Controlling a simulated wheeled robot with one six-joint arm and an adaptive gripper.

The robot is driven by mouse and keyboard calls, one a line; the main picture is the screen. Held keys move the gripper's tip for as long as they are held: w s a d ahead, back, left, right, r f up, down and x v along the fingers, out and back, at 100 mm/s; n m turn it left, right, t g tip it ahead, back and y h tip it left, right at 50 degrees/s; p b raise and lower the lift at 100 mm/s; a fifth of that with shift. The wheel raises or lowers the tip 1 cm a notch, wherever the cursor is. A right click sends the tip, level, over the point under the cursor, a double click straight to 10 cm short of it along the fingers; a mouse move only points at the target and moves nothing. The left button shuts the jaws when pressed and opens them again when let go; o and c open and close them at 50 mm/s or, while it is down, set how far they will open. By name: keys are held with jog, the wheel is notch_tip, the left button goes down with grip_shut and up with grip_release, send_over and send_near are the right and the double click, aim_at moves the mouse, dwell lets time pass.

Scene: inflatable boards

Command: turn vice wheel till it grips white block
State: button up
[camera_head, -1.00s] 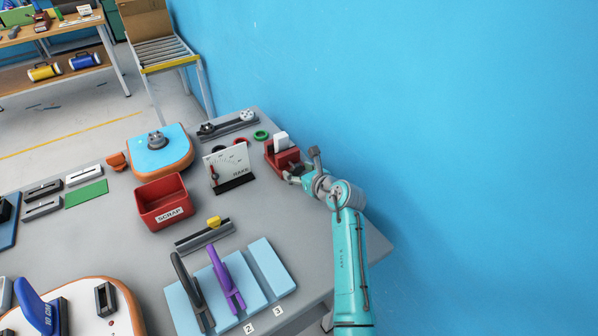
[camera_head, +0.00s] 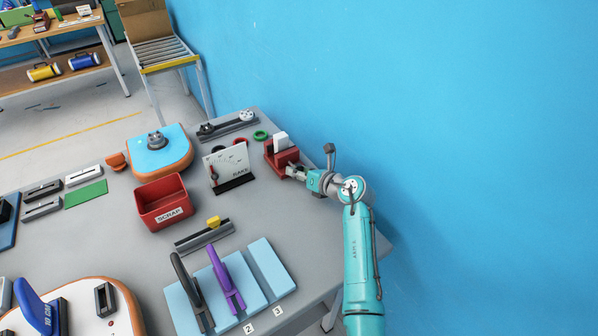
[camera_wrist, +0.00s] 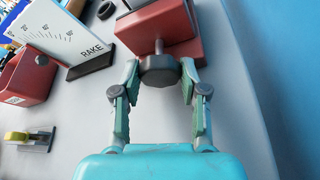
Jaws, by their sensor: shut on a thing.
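The red vice (camera_head: 281,156) stands at the far right corner of the grey table. The white block (camera_head: 281,139) sits upright in its top, between the jaws; I cannot tell whether they press on it. The dark grey vice wheel (camera_wrist: 160,71) is on the near face of the red vice (camera_wrist: 155,25) in the wrist view. My gripper (camera_wrist: 159,72) has its two fingers on either side of the wheel and is shut on it. In the head view my gripper (camera_head: 296,172) reaches the vice from the right. The white block is out of the wrist view.
A green ring (camera_head: 261,135) lies behind the vice. The blue wall is close on the right.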

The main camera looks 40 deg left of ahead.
jog(key=o, duration=1.1)
jog(key=shift+d, duration=0.1)
jog(key=v, duration=1.1)
jog(key=shift+s+d+r, duration=0.1)
jog(key=shift+d, duration=0.25)
jog(key=shift+c, duration=0.2)
